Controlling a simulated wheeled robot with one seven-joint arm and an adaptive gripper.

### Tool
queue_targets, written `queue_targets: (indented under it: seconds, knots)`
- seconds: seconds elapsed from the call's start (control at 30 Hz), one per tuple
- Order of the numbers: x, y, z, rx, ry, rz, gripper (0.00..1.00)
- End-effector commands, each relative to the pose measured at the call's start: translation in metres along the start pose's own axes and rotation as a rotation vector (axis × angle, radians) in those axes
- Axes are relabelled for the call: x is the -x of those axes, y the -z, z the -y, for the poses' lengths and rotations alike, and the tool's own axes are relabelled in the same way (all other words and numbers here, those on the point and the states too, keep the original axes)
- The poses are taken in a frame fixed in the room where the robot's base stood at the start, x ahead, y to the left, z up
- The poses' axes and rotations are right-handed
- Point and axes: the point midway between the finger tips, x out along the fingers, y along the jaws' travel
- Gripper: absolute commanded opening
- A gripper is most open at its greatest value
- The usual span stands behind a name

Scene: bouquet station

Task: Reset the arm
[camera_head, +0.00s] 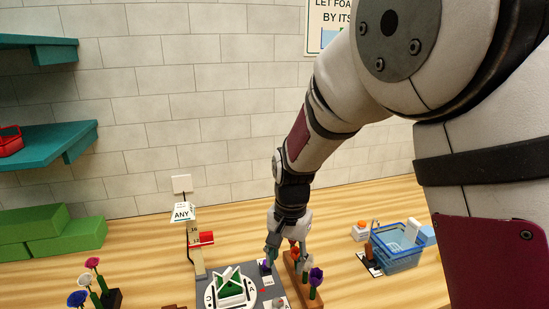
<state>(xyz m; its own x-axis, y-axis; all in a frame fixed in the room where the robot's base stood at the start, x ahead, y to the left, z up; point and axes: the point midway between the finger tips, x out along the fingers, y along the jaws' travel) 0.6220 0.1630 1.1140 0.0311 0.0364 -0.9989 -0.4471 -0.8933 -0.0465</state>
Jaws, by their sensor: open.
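My arm reaches down from the upper right over the wooden table (150,262). My gripper (287,252) is open and points down beside the grey board (245,270). A small purple flower (265,267) shows at its left finger; I cannot tell whether they touch. A brown wooden rack (293,270) with a red-orange flower (295,253) and a purple flower (316,276) stands just below and right of the gripper. A white round dial with a green folded piece (231,287) lies on the board.
A blue basket (399,255) stands at the right, near a small orange-and-white jar (361,231). A post with an "ANY" sign (182,212) stands left of the board. Green blocks (45,235), a flower rack (104,299) and teal shelves (45,145) are at the left.

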Motion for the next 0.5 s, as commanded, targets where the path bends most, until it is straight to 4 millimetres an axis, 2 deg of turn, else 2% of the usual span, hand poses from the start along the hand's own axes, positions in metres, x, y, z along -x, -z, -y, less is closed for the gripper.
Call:
queue_targets:
  seconds: [0.03,0.2,0.4,0.5]
  knots:
    - [0.021,0.001,-0.011,0.013,0.026,-0.012,0.46]
    - [0.078,-0.006,-0.049,0.088,0.091,-0.057,0.46]
    - [0.132,-0.024,-0.098,0.185,0.141,-0.136,0.46]
    - [0.153,-0.037,-0.123,0.233,0.153,-0.183,0.46]
